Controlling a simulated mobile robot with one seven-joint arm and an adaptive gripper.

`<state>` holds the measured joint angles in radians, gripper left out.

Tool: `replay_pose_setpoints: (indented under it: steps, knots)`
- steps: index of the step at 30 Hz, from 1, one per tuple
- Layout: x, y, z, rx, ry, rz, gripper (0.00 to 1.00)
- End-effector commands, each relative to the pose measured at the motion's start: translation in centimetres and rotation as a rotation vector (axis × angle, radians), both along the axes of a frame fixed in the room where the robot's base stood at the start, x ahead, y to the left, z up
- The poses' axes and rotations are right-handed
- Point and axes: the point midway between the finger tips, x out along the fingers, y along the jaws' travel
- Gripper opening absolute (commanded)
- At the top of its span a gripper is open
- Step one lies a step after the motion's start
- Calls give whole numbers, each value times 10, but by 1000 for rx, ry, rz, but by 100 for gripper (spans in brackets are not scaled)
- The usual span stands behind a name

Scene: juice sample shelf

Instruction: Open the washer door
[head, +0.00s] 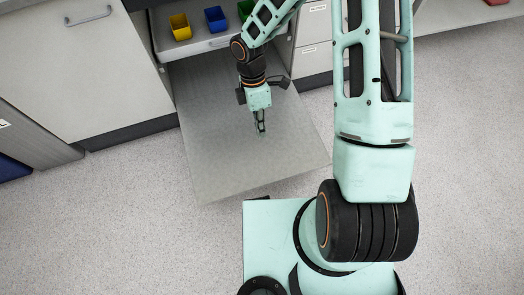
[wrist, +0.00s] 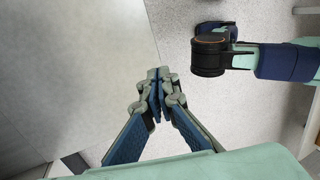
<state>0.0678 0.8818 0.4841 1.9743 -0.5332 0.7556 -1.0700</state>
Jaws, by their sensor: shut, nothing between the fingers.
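The washer door (head: 215,150) is a flat grey panel that extends out from the front of the washer, folded down and open, above the floor. The washer opening above it shows a pale rack (head: 205,45). My gripper (head: 261,127) is over the door panel, pointing down, shut and empty. In the wrist view my gripper (wrist: 160,75) has its fingertips together, and the door (wrist: 75,75) fills the left side as a plain grey surface. I cannot tell whether the fingertips touch the door. My arm hides part of the washer's upper right.
A yellow bin (head: 180,27), a blue bin (head: 215,19) and a green bin (head: 245,9) stand on the rack. A cabinet with a bar handle (head: 88,16) is at left. Drawers (head: 315,58) are at right. Speckled floor (head: 110,210) is clear at left.

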Motion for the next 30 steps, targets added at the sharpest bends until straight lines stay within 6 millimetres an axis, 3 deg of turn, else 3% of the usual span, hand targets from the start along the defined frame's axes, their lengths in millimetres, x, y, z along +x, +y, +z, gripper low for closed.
replay_pose_setpoints:
  steps: [5,15,21,30]
  knots:
    - [-5,-1,-17,-1,3,0,0]
    - [-27,-7,-86,-1,4,1,0]
    - [-37,-10,-118,0,2,1,0]
    - [-42,-12,-133,0,0,0,0]
